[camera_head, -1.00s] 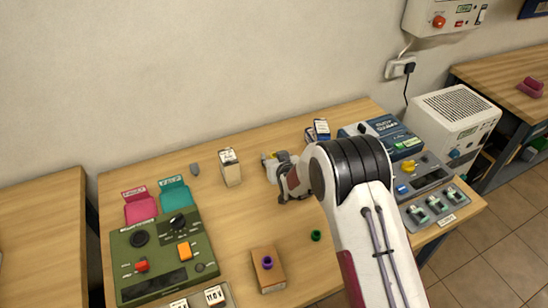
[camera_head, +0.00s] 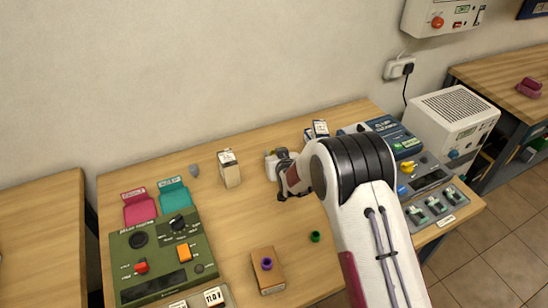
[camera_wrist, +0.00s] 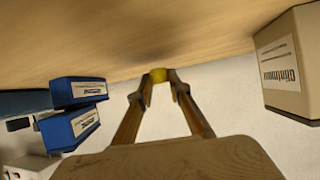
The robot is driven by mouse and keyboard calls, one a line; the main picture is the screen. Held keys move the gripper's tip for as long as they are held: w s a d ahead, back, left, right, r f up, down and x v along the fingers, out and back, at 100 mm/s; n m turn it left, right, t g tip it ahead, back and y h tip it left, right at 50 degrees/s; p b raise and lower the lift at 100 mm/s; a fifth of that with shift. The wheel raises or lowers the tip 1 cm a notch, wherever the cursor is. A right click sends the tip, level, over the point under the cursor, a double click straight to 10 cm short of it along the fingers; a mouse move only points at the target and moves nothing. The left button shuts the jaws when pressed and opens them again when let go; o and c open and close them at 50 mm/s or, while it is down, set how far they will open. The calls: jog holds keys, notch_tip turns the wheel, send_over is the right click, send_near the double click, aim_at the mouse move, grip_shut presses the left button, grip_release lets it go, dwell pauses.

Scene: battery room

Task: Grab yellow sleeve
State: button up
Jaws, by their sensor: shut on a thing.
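The yellow sleeve (camera_wrist: 158,75) shows in the wrist view, small and held between the two fingertips of my gripper (camera_wrist: 157,80). The fingers are shut on it, and their tips cover its sides. In the head view my gripper (camera_head: 278,160) is over the back middle of the table, between a tan box and the blue-and-white boxes. The sleeve is too small and too covered there to make out clearly. I cannot tell whether it touches the table.
A tan box (camera_head: 229,168) stands left of my gripper, and blue-and-white boxes (camera_head: 317,130) stand to the right. A purple ring (camera_head: 267,263) sits on a wooden block (camera_head: 273,283); a green ring (camera_head: 315,237) is nearby. A green control panel (camera_head: 150,262) fills the left.

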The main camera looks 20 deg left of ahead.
notch_tip(320, 180, up, 8)
jog(key=shift+r, duration=0.15)
dwell(0.4)
dwell(0.4)
